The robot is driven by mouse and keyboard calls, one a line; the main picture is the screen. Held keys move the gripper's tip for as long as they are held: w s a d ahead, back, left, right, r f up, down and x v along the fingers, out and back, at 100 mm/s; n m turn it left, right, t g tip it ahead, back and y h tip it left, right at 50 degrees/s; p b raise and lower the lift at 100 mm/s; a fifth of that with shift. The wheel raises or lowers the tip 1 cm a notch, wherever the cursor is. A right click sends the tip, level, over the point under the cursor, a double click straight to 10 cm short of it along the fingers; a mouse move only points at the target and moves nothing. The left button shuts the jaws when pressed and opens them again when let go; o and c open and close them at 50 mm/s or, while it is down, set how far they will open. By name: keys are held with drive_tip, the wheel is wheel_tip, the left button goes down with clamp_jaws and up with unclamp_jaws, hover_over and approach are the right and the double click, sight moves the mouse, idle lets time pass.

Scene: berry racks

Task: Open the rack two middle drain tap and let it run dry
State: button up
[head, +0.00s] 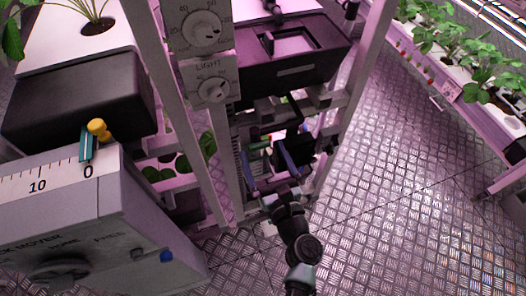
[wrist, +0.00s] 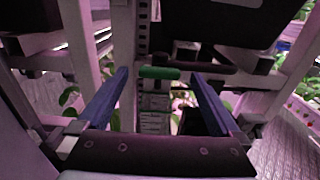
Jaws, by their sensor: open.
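A green tap handle (wrist: 160,72) lies crosswise in the wrist view, ahead of and between my two blue fingers. A pale label or plate (wrist: 154,118) hangs just below it. In the head view a small green piece (head: 259,145), apparently the same handle, shows among the rack's lower parts. My gripper (head: 262,152) is inside the rack frame there, and it also shows in the wrist view (wrist: 159,76). Its fingers are spread apart with nothing clearly held. I cannot tell whether they touch the handle. The tap's outlet is hidden.
A dark tank (head: 290,72) overhangs my gripper. White rack posts (head: 352,105) stand close on both sides. A dial panel labelled LIGHT (head: 210,82) is above left. A grey rack mover box (head: 110,215) fills the lower left. Metal floor (head: 400,200) at right is clear.

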drive_tip(key=shift+w+a, duration=0.15)
drive_tip(key=shift+w, duration=0.25)
drive_tip(key=shift+c, duration=0.3)
drive_tip(key=c, duration=1.3)
drive_tip(key=shift+f+n+b, duration=0.1)
drive_tip(key=shift+n+b, duration=6.35)
drive_tip(key=shift+n, duration=2.55)
